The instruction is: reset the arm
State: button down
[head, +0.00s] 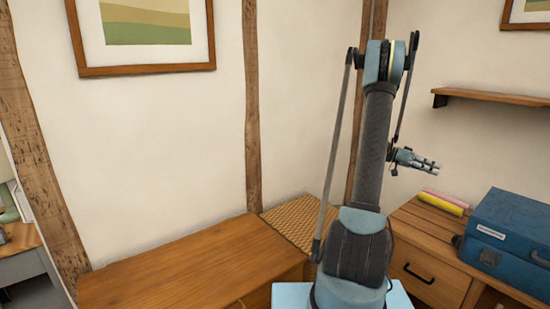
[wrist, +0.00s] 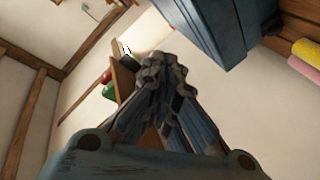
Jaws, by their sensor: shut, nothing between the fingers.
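My arm stands upright in the middle right of the head view, with its upper link raised and the wrist pointing right. My gripper (head: 432,165) is at the end, above the drawer cabinet and apart from it. In the wrist view my gripper (wrist: 165,70) points away from the camera with its fingertips together. Nothing is between the fingers.
A wooden chest top (head: 190,268) lies front left, bare where visible. The drawer cabinet (head: 425,262) at right bears a blue case (head: 508,235), a yellow roll (head: 440,204) and a pink roll (head: 445,197). A wall shelf (head: 495,97) hangs above right.

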jog(key=s+a+r+n+t+y, duration=0.2)
jog(key=s+a+n+t+y, duration=0.15)
jog(key=a, duration=0.65)
jog(key=s+a+r+n+t+y, duration=0.25)
jog(key=s+a+n, duration=0.25)
jog(key=a, duration=0.5)
jog(key=s+a+f+n+t+y, duration=0.2)
jog(key=s+a+f+n+y, duration=0.2)
jog(key=s+a, duration=0.5)
jog(key=s+a+f+n+t+y, duration=0.2)
jog(key=s+a+f+n, duration=0.3)
jog(key=a, duration=1.1)
jog(key=s+f+y, duration=0.1)
jog(key=s+f, duration=0.1)
jog(key=s, duration=0.2)
jog(key=shift+s+a+f+t+y, duration=0.2)
jog(key=shift+s+f+t+y, duration=0.05)
jog(key=shift+t+y, duration=0.15)
